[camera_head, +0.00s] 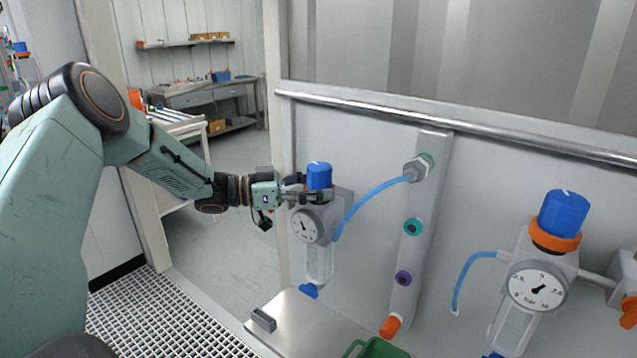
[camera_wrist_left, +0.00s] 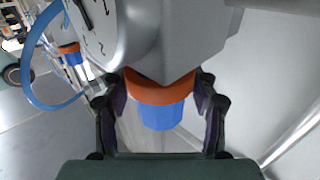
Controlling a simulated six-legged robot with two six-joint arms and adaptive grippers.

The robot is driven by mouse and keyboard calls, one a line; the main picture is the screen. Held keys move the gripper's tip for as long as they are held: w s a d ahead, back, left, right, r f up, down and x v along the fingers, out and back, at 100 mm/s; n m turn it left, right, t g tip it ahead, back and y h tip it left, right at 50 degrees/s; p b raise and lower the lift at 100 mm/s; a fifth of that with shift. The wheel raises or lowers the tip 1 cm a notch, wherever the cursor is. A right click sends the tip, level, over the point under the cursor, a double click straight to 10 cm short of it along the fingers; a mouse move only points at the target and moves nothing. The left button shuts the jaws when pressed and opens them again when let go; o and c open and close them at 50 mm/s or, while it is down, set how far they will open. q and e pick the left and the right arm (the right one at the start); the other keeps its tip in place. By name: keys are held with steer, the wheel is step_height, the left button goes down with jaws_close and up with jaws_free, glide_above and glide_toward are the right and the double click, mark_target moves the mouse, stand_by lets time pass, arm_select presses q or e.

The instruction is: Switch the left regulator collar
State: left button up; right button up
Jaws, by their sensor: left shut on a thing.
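The left regulator (camera_head: 319,225) is on the white wall panel, with a blue knob (camera_head: 319,174) on top and a round gauge below it. Its orange collar (camera_wrist_left: 158,88) shows in the left wrist view, next to the blue knob (camera_wrist_left: 160,118); in the head view my gripper hides it. My left gripper (camera_head: 305,195) reaches in from the left at the height just under the knob. In the left wrist view its dark fingers lie on both sides of the collar, shut on it. My right gripper is not in view.
A second regulator with a blue knob (camera_head: 563,213) and orange collar (camera_head: 553,238) is at the right. A blue hose (camera_head: 372,194) runs from the left regulator to a port strip (camera_head: 425,230). A metal rail (camera_head: 450,125) crosses above. A green bin (camera_head: 378,347) stands low in front.

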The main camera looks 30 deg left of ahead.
arm_select(q)
steer(key=shift+s+d+f, duration=0.1)
steer(key=shift+d+f, duration=0.05)
steer(key=shift+f, duration=0.25)
steer(key=o, duration=1.3)
steer(key=shift+f, duration=0.1)
steer(key=o, duration=0.4)
steer(key=shift+w, duration=0.2)
steer(key=shift+s+r, duration=0.15)
steer(key=shift+r, duration=0.05)
steer(key=shift+s+a, duration=0.1)
steer(key=shift+a, duration=0.15)
steer(key=v, duration=1.1)
steer(key=shift+s+a, duration=0.2)
steer(key=shift+a, duration=0.05)
